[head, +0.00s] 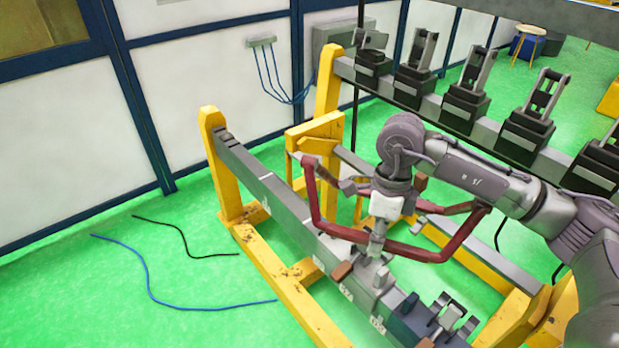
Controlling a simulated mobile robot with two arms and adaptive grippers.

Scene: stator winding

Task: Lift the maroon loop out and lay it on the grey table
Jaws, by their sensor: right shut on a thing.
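The maroon loop (434,254) is a large angular ring, held level or slightly tilted above the grey beam (262,190) of the yellow frame. Its left side rises near the yellow post, and its right side passes behind my right forearm. My right gripper (376,240) points down and is shut on the near side of the loop. The gripper and wrist hide part of the loop, so I cannot tell whether it touches the frame anywhere. My left gripper is not in view. I cannot make out a grey table in this view.
The yellow frame (226,180) stands under the loop, with clamps (449,318) on its near beam. A rail with several black clamp units (466,95) runs behind on the right. A blue cable (150,285) and a black cable (183,238) lie on the open green floor at left.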

